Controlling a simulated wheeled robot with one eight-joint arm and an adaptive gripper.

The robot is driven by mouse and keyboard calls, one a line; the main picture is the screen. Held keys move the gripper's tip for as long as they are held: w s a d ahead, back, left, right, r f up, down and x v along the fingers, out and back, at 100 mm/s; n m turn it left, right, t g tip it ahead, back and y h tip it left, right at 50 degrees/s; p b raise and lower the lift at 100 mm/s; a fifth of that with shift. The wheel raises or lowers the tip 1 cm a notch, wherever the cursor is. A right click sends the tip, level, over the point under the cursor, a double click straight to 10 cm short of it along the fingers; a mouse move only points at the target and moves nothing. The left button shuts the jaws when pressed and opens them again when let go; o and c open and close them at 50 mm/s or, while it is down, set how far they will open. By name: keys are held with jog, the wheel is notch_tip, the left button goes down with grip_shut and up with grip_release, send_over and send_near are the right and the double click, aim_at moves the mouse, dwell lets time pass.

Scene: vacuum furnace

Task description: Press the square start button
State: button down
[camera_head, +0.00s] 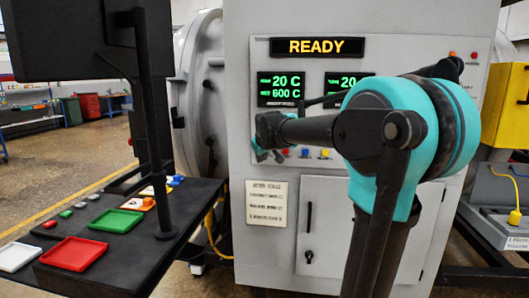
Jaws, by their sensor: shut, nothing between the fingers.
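A black console (150,255) on the left carries a flat green square (118,220), a red square (74,253) and a white square (16,257). No readable label shows which square is start. My arm, with a large teal joint, crosses in front of the furnace cabinet (247,80). Its far, dark end, with my gripper (270,140), is small and close to the cabinet's control panel, right of and well above the console. My gripper is shut and empty. The fingertips are hard to make out, and I cannot tell whether they touch the panel.
A yellow READY display (315,47) and green temperature readouts (281,89) are on the panel. Small coloured buttons (304,153) sit below, partly hidden by my arm. A black monitor (60,38) on a post (148,120) rises above the console. Open floor lies behind at left.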

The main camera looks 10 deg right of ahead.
jog(key=w+d, duration=0.2)
jog(key=w, duration=0.6)
jog(key=shift+w+d, duration=0.15)
jog(key=shift+d, duration=0.25)
jog(key=shift+w, duration=0.1)
dwell(1.1)
jog(key=shift+w+d, duration=0.15)
jog(key=shift+w, duration=0.15)
jog(key=shift+w+d, duration=0.15)
jog(key=shift+w, duration=0.25)
dwell(0.8)
jog(key=shift+s, duration=0.1)
jog(key=shift+s+a, duration=0.3)
jog(key=shift+s, duration=0.45)
jog(key=shift+s+a, duration=0.25)
jog(key=shift+s, duration=0.55)
jog(key=shift+s+a, duration=0.25)
jog(key=shift+s, duration=0.55)
jog(key=shift+s+a, duration=0.25)
jog(key=shift+s, duration=0.55)
